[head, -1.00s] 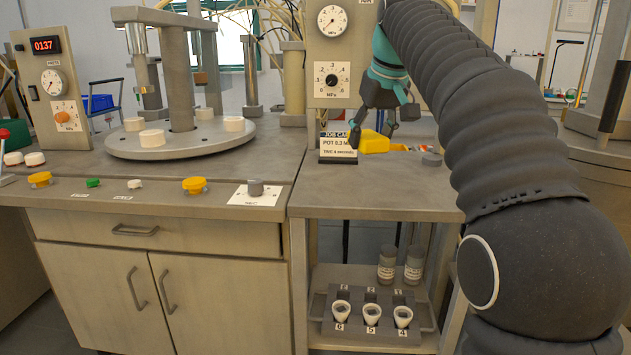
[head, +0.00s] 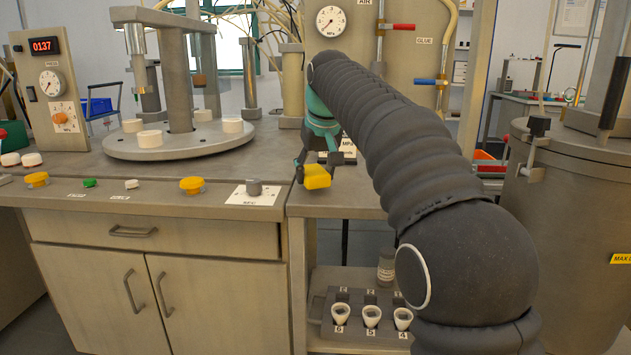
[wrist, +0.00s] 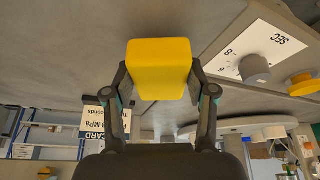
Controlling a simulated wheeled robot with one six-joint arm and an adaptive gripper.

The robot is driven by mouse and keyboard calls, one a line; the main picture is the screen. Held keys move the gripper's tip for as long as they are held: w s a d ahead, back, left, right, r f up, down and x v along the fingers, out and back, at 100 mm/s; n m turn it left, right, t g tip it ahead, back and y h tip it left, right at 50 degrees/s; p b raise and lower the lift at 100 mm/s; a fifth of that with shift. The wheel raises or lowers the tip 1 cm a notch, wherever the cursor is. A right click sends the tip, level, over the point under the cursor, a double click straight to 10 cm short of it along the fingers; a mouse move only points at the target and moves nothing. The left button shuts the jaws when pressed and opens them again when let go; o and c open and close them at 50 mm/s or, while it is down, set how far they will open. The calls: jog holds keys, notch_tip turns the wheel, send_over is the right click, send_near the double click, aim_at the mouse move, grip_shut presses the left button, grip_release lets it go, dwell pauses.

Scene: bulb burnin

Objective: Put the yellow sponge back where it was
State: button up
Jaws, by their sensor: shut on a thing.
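The yellow sponge (head: 316,177) is a small block held in my gripper (head: 313,166). In the head view it hangs over the front left part of the right-hand bench top (head: 340,205), close to the grey knob on its white SEC plate. In the wrist view the sponge (wrist: 160,68) sits between the two dark fingers (wrist: 160,92), which press on its sides. I cannot tell whether its underside touches the bench. My arm hides much of the bench top behind and to the right.
The SEC knob (head: 254,187) stands just left of the sponge. A job card (head: 343,148) is partly hidden behind my gripper. A rack of numbered cups (head: 371,312) sits on the shelf below. A round turntable (head: 180,141) stands at the left.

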jog(key=shift+f, duration=0.7)
jog(key=shift+f, duration=0.15)
jog(key=o, duration=1.1)
jog(key=p+v, duration=0.2)
jog(key=v, duration=1)
jog(key=shift+r, duration=0.2)
jog(key=shift+d, duration=0.1)
